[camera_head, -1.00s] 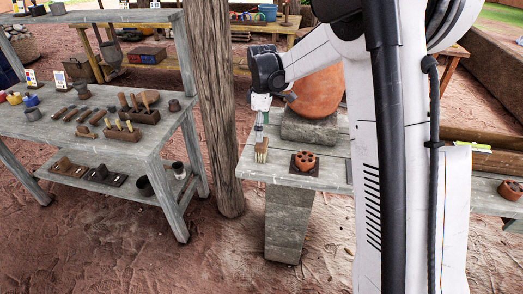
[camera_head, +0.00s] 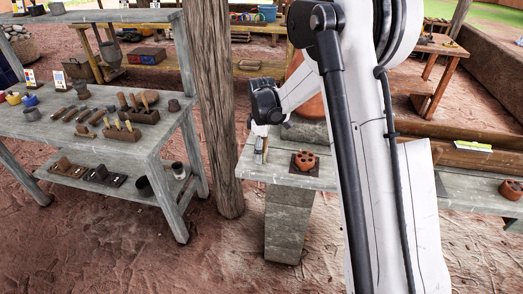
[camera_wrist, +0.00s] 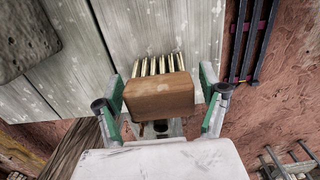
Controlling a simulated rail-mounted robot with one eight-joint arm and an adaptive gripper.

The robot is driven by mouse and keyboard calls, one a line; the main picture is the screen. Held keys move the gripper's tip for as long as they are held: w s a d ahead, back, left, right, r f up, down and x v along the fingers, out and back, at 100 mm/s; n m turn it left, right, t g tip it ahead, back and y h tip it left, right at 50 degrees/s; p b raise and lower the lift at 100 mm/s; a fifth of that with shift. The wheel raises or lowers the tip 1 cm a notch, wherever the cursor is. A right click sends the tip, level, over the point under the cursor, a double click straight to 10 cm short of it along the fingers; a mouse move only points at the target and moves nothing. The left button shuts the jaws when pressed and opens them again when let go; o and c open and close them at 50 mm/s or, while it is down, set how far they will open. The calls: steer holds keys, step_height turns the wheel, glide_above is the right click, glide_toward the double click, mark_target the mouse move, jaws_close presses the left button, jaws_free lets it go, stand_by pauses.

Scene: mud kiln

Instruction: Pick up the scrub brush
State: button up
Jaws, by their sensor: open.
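The scrub brush (camera_wrist: 158,96) shows in the wrist view as a brown wooden block with a row of several pale yellow bristle tufts on its far side. It is at the edge of the grey plank table (camera_head: 312,180). My gripper (camera_wrist: 161,84) is open, with one green-and-grey finger on each side of the block. I cannot tell whether either finger touches it. In the head view my gripper (camera_head: 260,152) is low over the table's left end and hides the brush.
A terracotta holder with holes (camera_head: 304,161) stands on a dark mat just right of my gripper. A grey stone block (camera_head: 303,131) stands behind.

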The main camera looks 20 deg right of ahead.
steer(key=shift+c, duration=0.5)
steer(key=c, duration=1.3)
steer(key=shift+c, duration=0.2)
steer(key=shift+r, duration=0.15)
step_height(320, 180, up, 4)
steer(key=shift+r, duration=0.15)
steer(key=s+a+r, duration=0.6)
steer(key=a, duration=0.3)
steer(key=shift+s+a+r+p, duration=0.25)
steer(key=shift+s+a+p, duration=0.05)
steer(key=shift+s, duration=0.05)
